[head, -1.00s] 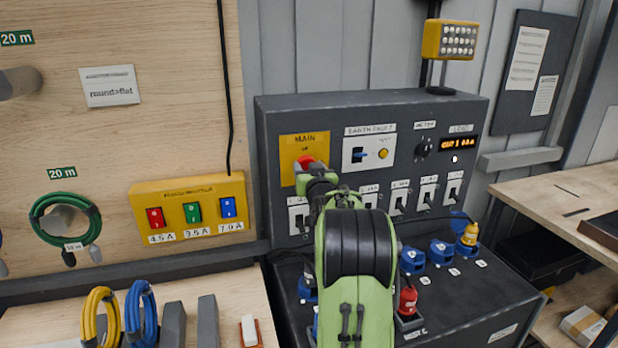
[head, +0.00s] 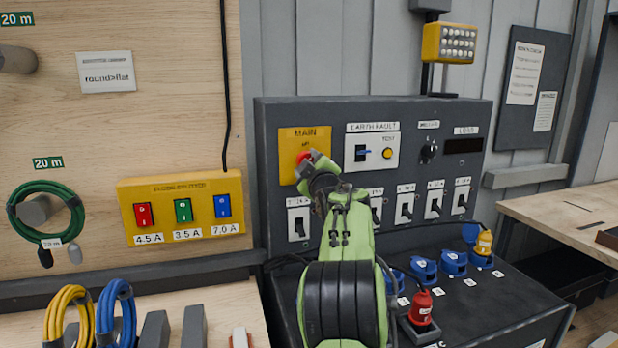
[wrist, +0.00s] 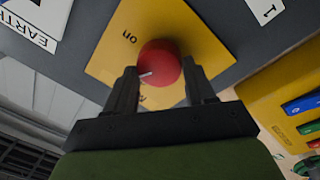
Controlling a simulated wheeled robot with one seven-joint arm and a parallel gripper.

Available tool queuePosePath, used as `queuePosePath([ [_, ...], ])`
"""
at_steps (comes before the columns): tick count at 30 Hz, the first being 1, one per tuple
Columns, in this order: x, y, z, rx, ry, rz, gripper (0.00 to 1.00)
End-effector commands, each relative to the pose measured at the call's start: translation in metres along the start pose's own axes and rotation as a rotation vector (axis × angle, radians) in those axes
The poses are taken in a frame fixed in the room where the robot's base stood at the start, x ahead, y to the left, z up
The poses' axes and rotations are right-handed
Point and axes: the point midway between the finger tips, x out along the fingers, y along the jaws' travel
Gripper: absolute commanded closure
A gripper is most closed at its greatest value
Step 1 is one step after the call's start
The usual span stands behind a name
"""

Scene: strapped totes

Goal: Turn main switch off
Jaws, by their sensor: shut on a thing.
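The main switch is a red round knob (head: 304,157) on a yellow plate (head: 291,138) marked MAIN, on the upper left of the dark panel. In the wrist view the red knob (wrist: 159,62) sits between the two fingers of my gripper (wrist: 160,78), with a white mark on its lower left side. My gripper is shut on the knob. In the head view my gripper (head: 308,162) hides part of it. The word "on" shows on the plate above the knob in the wrist view. The load display (head: 463,146) is dark.
The earth fault unit (head: 372,152) is just right of the main switch. A row of toggle switches (head: 407,206) runs below. Blue sockets (head: 424,268) and a red plug (head: 421,308) stand on the sloping front. A yellow box with three coloured switches (head: 182,208) hangs at left.

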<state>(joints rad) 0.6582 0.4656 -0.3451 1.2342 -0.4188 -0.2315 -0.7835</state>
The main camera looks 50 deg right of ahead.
Motion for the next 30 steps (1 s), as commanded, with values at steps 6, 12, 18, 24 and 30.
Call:
queuePosePath([
  [6, 0.0, -0.0029, 0.0018, -0.193, 0.017, -0.002, 0.76],
  [12, 0.0, -0.0028, 0.0017, -0.337, 0.029, -0.005, 0.76],
  [18, 0.0002, -0.0026, 0.0018, -0.438, 0.037, -0.008, 0.76],
  [24, 0.0002, -0.0028, 0.0016, -0.49, 0.042, -0.011, 0.76],
  [30, 0.0002, -0.0024, 0.0013, -0.507, 0.043, -0.011, 0.76],
])
